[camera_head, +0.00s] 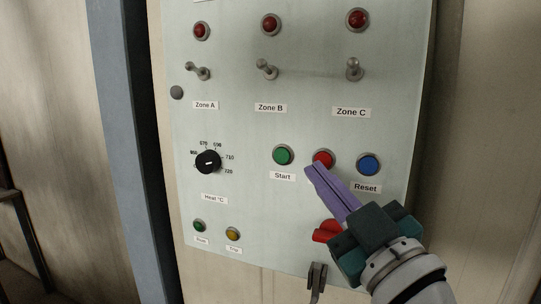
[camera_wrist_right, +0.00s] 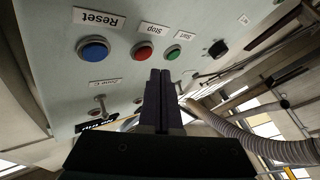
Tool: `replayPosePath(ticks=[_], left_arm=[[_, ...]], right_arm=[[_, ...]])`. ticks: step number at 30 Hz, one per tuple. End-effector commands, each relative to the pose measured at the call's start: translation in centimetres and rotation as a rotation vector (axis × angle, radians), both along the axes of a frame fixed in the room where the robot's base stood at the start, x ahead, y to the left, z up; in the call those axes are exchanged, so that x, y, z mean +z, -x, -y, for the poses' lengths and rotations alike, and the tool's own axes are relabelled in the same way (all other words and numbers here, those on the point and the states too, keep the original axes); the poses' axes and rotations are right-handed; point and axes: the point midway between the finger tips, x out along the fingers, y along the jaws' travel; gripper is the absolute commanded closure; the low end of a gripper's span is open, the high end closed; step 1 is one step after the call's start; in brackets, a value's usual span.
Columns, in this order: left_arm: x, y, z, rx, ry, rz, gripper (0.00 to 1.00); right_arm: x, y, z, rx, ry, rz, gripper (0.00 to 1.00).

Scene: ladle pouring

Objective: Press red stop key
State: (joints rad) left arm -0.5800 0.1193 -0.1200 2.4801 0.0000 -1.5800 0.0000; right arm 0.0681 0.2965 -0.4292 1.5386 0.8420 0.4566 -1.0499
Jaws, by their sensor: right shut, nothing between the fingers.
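The red stop key (camera_head: 323,157) is a round red button on the pale panel, between the green start key (camera_head: 283,155) and the blue reset key (camera_head: 368,164). In the right wrist view the red key (camera_wrist_right: 143,52) shows with its Stop label. My right gripper (camera_head: 311,170) is shut and empty, its purple fingers pointing at the panel. In the head view its tips overlap the lower left edge of the red key and cover its label. In the right wrist view the fingertips (camera_wrist_right: 160,72) lie beside the red key, toward the green one. I cannot tell whether they touch the panel. My left gripper is not in view.
A black heat knob (camera_head: 208,161) is left of the keys. Zone toggle switches (camera_head: 266,69) and red lamps (camera_head: 270,24) are above. A red handle (camera_head: 326,232) sits below, partly behind my right gripper. A grey hose (camera_wrist_right: 250,143) shows in the wrist view.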

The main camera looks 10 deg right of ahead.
Motion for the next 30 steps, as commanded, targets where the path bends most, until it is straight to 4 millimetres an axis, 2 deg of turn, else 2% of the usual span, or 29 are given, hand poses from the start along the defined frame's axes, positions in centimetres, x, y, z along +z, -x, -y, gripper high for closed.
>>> replayPosePath(ticks=[3, 12, 30], left_arm=[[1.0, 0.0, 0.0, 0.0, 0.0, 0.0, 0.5], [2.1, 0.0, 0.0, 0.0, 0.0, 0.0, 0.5], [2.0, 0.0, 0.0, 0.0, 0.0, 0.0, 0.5]], right_arm=[[0.3, 1.1, -0.7, 0.001, -0.002, -0.003, 1.0], [0.2, 3.2, -2.1, 0.0, -0.001, -0.001, 1.0], [0.1, 3.4, -2.3, 0.0, 0.0, 0.0, 1.0]])
